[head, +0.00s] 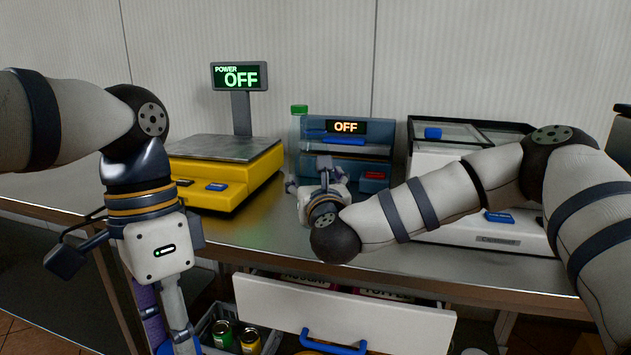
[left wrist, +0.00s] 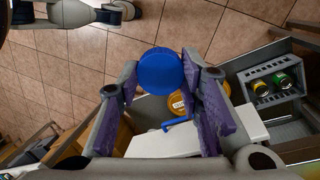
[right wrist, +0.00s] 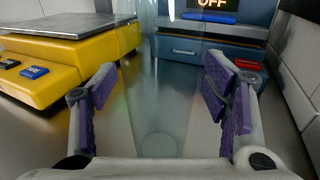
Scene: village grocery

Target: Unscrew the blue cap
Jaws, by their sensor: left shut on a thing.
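The blue cap (left wrist: 161,71) shows face-on in the left wrist view, between the purple-padded fingertips of my left gripper (left wrist: 160,76). The left gripper is shut on it, low in front of the counter; its fingers point down in the head view. I cannot tell whether anything is attached under the cap. My right gripper (right wrist: 160,85) is open over the counter, its fingers wide apart on either side of a clear bottle (right wrist: 160,110). That bottle stands upright and has a green cap (head: 299,109) in the head view.
A white drawer (head: 345,315) with a blue handle is open below. A grey crate (left wrist: 272,72) holds cans.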

